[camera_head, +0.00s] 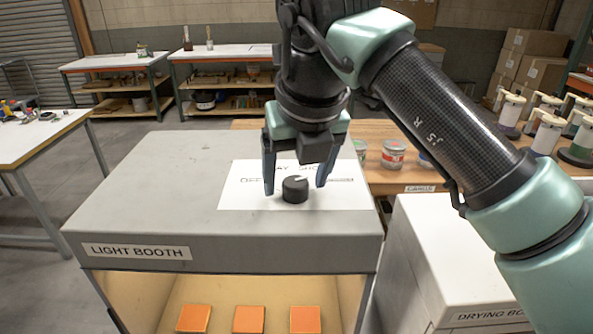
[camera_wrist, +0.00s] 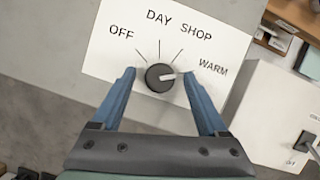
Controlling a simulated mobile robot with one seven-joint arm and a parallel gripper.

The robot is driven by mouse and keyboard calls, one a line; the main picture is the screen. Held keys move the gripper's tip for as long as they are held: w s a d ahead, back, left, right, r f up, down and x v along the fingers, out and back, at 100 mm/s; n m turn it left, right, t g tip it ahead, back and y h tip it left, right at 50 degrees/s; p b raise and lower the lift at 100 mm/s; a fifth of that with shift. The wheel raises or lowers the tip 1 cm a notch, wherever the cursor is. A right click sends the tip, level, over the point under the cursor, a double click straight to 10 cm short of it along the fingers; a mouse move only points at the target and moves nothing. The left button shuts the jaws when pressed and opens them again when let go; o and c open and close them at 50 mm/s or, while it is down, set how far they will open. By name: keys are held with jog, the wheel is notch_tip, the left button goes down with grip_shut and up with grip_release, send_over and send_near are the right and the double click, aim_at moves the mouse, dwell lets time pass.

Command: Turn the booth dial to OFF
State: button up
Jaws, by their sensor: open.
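The booth dial (camera_wrist: 158,78) is a round black knob on a white label plate (camera_wrist: 112,62), marked OFF, DAY, SHOP and WARM from left to right. Its white pointer is turned to the right, toward WARM. In the head view the dial (camera_head: 295,190) sits on top of the grey light booth (camera_head: 150,190). My gripper (camera_head: 295,184) points down at it, with one finger on each side. In the wrist view the open fingers of my gripper (camera_wrist: 160,76) straddle the dial with a gap on both sides. The head view hides part of the lettering.
The booth is lit inside and holds three orange panels (camera_head: 249,319). A white drying box (camera_head: 455,260) stands close on the right. Behind are a wooden table with paint cans (camera_head: 393,154) and white-topped devices (camera_head: 547,133). The booth top left of the plate is clear.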

grip_shut()
dwell(0.4)
